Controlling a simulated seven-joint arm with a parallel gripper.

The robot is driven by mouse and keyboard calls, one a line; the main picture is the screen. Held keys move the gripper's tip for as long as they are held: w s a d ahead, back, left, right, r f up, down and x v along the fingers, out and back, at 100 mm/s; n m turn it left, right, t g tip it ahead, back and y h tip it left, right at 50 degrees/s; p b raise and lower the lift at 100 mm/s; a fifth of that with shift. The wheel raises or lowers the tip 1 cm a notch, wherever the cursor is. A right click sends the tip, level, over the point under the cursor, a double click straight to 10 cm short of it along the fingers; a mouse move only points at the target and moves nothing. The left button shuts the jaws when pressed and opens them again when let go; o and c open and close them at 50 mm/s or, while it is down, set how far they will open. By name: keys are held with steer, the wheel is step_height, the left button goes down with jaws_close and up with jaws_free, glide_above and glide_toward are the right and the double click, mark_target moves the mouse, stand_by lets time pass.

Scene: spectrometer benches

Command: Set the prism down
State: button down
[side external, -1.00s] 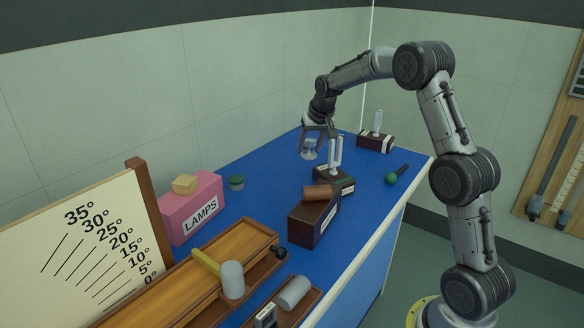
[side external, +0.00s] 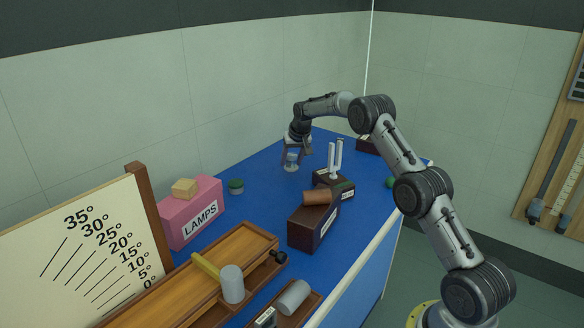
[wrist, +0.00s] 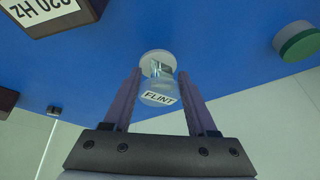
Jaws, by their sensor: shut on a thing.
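The prism (wrist: 158,88) is a clear glass piece with a white FLINT label, seen between the fingers in the wrist view. In the side view the glass prism (side external: 291,164) shows low over the far left part of the blue bench top (side external: 262,180). My gripper (side external: 296,153) is shut on it from above; its two fingers (wrist: 155,92) stand on either side of the glass in the wrist view. A pale round disc (wrist: 156,56) shows at the prism's far end. I cannot tell whether the prism touches the bench.
A tuning fork on a dark block (side external: 334,182) stands right of the prism. A dark box with a brown cylinder (side external: 312,228) is nearer. A green-topped round pot (side external: 236,186) and a pink LAMPS box (side external: 190,215) stand to the left. The blue top around the prism is clear.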

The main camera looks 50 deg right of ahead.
mark_target(292, 165)
steer(key=shift+f, duration=1.35)
steer(key=shift+c, duration=1)
jaws_free()
steer(key=shift+f, duration=0.15)
